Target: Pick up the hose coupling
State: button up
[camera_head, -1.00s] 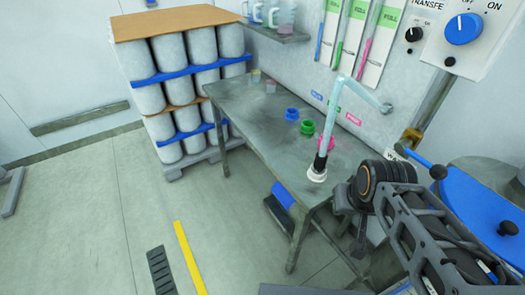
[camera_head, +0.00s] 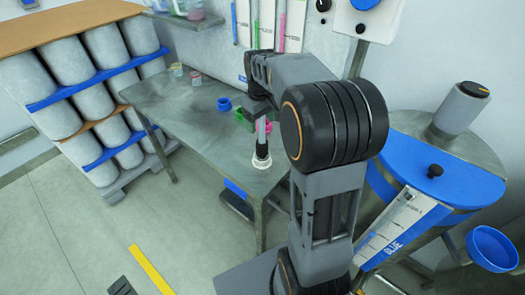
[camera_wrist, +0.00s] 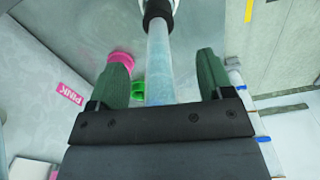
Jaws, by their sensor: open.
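The hose coupling (camera_head: 262,152) is a black piece at the lower end of a pale translucent hose. It stands upright in a white ring (camera_head: 261,162) on the near end of the grey metal table. In the wrist view the black coupling (camera_wrist: 158,12) shows at the top edge, partly cut off. The hose (camera_wrist: 160,62) runs between my two green fingers. My gripper (camera_wrist: 163,60) is open, its fingers on either side of the hose with gaps. In the head view my gripper (camera_head: 259,106) is above the coupling, and my arm hides part of the hose.
The metal table (camera_head: 190,110) also holds a blue cup ring (camera_head: 224,104), a green one (camera_wrist: 138,90) and a pink one (camera_wrist: 121,58). A blue-lidded drum (camera_head: 420,170) stands right of my arm. Racked grey drums (camera_head: 60,70) stand at left. Floor in front is open.

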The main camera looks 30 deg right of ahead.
aim_at(261, 142)
notch_tip(261, 142, down, 12)
jog(key=shift+s+d+p, duration=0.1)
jog(key=shift+d+p, duration=0.05)
jog(key=shift+p, duration=0.15)
dwell(0.3)
jog(key=shift+c, duration=0.4)
jog(key=c, duration=1.1)
jog(key=shift+r, duration=0.1)
jog(key=shift+c, duration=0.2)
jog(key=shift+r, duration=0.55)
notch_tip(261, 142, up, 2)
jog(key=shift+r, duration=0.2)
jog(key=s+a+r+b, duration=0.1)
jog(key=s+a+r, duration=0.8)
jog(key=a, duration=0.1)
jog(key=shift+s+a+r+b, duration=0.15)
jog(key=shift+a+b, duration=0.1)
jog(key=shift+b, duration=0.15)
